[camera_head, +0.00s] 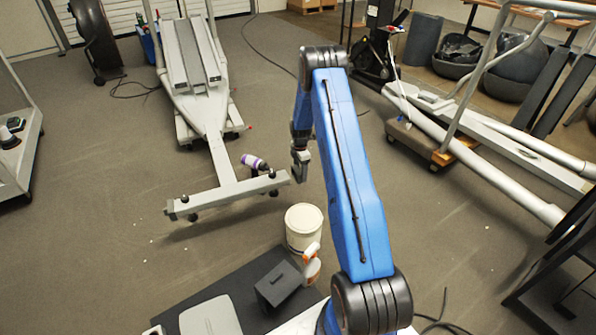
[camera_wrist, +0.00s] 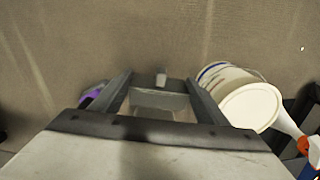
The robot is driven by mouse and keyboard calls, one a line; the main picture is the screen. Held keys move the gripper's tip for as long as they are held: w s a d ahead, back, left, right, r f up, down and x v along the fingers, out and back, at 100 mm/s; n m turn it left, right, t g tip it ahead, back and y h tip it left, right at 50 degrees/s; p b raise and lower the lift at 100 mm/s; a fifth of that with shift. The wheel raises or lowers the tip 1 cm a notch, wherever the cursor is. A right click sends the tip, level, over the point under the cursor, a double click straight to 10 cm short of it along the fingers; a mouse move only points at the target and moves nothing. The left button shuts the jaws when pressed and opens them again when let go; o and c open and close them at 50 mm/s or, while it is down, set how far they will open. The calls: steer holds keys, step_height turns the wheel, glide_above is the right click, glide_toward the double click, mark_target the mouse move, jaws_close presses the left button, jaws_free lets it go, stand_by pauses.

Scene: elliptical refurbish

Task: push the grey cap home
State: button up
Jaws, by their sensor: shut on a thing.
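My gripper (camera_head: 300,172) hangs low beside the right end of the elliptical's rear crossbar (camera_head: 228,194). In the wrist view my gripper (camera_wrist: 162,90) is shut on a grey block-like piece, which appears to be the grey cap (camera_wrist: 156,101). A small pale piece shows just beyond it between the fingertips. The cap cannot be made out in the head view. Whether it touches the bar's end cannot be told. The crossbar's left end carries a dark fitting.
A white bucket (camera_head: 303,230) and an orange-and-white spray bottle (camera_head: 312,264) stand near my gripper. A purple-and-white bottle (camera_head: 254,162) is by the crossbar. A dark box (camera_head: 278,284) sits on a black mat (camera_head: 203,294). Open floor lies left of the elliptical.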

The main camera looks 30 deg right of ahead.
steer(key=shift+w+a, duration=0.2)
steer(key=shift+a, duration=1.1)
steer(key=shift+w+a, duration=0.15)
steer(key=shift+a, duration=1.15)
steer(key=shift+a, duration=0.4)
steer(key=o, duration=1.1)
step_height(320, 180, up, 17)
steer(key=shift+r, duration=0.2)
